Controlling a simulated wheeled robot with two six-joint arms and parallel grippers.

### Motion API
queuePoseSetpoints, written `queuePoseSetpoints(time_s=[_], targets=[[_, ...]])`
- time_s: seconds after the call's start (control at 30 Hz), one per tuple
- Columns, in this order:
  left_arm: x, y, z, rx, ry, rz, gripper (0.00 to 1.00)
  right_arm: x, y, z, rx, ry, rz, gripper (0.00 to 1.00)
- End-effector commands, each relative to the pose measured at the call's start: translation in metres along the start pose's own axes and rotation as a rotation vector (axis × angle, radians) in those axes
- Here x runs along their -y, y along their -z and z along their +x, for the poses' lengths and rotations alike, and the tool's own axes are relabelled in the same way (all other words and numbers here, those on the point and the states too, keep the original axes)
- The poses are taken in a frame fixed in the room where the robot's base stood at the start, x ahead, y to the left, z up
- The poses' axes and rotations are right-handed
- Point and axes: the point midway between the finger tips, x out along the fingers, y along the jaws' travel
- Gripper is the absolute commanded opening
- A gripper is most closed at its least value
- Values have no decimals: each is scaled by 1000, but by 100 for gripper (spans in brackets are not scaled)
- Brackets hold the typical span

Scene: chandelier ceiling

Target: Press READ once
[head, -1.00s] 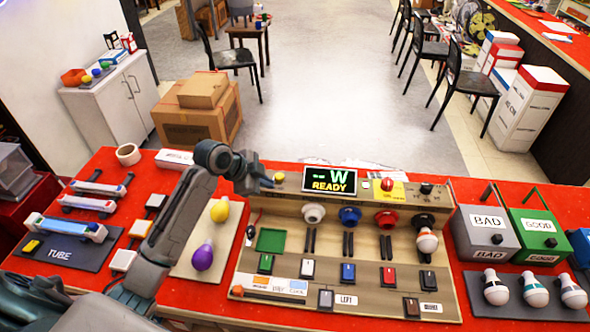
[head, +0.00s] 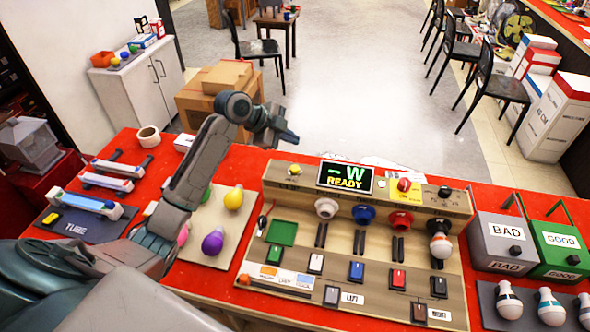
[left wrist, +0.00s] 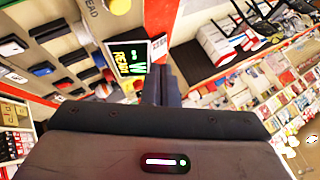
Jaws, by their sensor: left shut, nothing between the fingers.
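The console (head: 258,245) stands on the red table. Its yellow round button (head: 293,169) is on the raised back panel, left of the display (head: 345,177), which shows "-- W" and "READY". In the left wrist view the yellow button (left wrist: 118,6) lies at the top edge beside lettering ending in "EAD"; the display (left wrist: 128,57) is there too. My left gripper (head: 292,138) is shut and empty, above and behind the yellow button in the picture, apart from it. Its fingers (left wrist: 160,85) also show in the left wrist view. My right gripper is not in view.
Right of the display are a red button (head: 404,185) and a black knob (head: 444,191). A bulb (head: 440,245) sits in the rightmost socket. BAD (head: 503,240) and GOOD (head: 556,245) bins stand at the right. Loose bulbs (head: 213,242) and tubes (head: 94,206) lie left.

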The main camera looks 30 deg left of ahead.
Motion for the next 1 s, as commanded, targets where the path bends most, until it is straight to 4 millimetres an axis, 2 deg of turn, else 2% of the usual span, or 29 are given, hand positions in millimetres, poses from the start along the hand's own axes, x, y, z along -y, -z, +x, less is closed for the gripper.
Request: queuePoseSetpoints(time_s=[0.03, 0.37, 0.6, 1.0], targets=[[-6, -5, 7, 0, -1, -1, 0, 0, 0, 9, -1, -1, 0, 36], [-30, -29, 40, 1, -1, -1, 0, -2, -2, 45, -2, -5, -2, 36], [-38, -38, 52, 1, 0, -1, 0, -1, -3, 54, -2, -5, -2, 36], [-38, -38, 53, 0, 0, 0, 0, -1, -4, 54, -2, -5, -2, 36]])
